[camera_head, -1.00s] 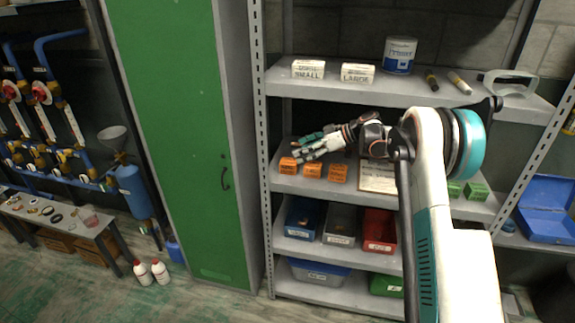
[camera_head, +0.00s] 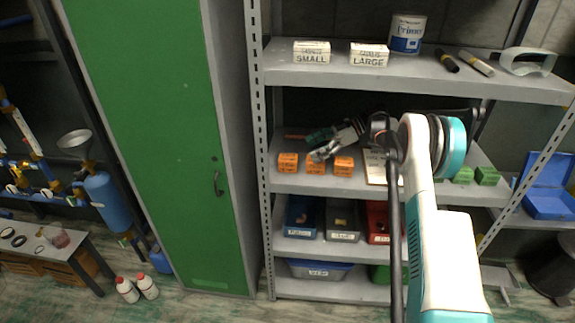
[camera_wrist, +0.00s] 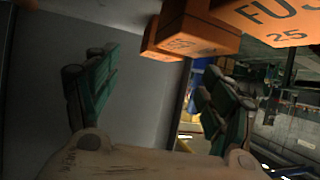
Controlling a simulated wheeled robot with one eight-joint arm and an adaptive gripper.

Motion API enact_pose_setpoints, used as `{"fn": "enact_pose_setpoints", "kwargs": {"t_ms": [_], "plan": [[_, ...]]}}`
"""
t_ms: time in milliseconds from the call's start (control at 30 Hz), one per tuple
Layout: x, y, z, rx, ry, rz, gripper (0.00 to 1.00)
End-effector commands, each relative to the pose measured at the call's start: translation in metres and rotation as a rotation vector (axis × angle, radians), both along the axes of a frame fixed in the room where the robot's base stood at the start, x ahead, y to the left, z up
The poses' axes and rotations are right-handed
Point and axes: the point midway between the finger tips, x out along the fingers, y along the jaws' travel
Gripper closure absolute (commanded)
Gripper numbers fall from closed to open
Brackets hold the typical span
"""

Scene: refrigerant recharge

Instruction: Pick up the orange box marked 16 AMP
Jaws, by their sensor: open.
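Three small orange boxes stand in a row on the second shelf in the head view: left (camera_head: 288,163), middle (camera_head: 315,167) and right (camera_head: 344,167). Their lettering is too small to read there, so I cannot tell which is 16 AMP. My gripper (camera_head: 312,147) is open and empty just behind and above the middle box. In the wrist view my gripper (camera_wrist: 163,62) shows two spread green fingers with no box between them. A large orange box (camera_wrist: 270,18) reading "FUS" and "25" is close at the upper right. Another orange box (camera_wrist: 196,38), its print unreadable, sits beside it.
The upper shelf (camera_head: 400,87) is above my gripper, holding white boxes marked SMALL (camera_head: 312,52) and LARGE (camera_head: 369,55). A clipboard (camera_head: 376,167) stands right of the orange boxes. Green boxes (camera_head: 486,176) are farther right. Bins (camera_head: 302,218) fill the shelf below.

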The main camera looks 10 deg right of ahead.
Motion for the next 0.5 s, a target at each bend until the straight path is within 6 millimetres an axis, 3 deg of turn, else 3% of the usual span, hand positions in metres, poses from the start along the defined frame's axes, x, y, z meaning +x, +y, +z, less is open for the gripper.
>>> {"fn": "enact_pose_setpoints", "kwargs": {"t_ms": [100,500], "plan": [[0.002,0.02,-0.012,0.0,-0.001,0.003,0.25],[0.005,0.055,-0.027,0.0,0.0,0.001,0.25]]}}
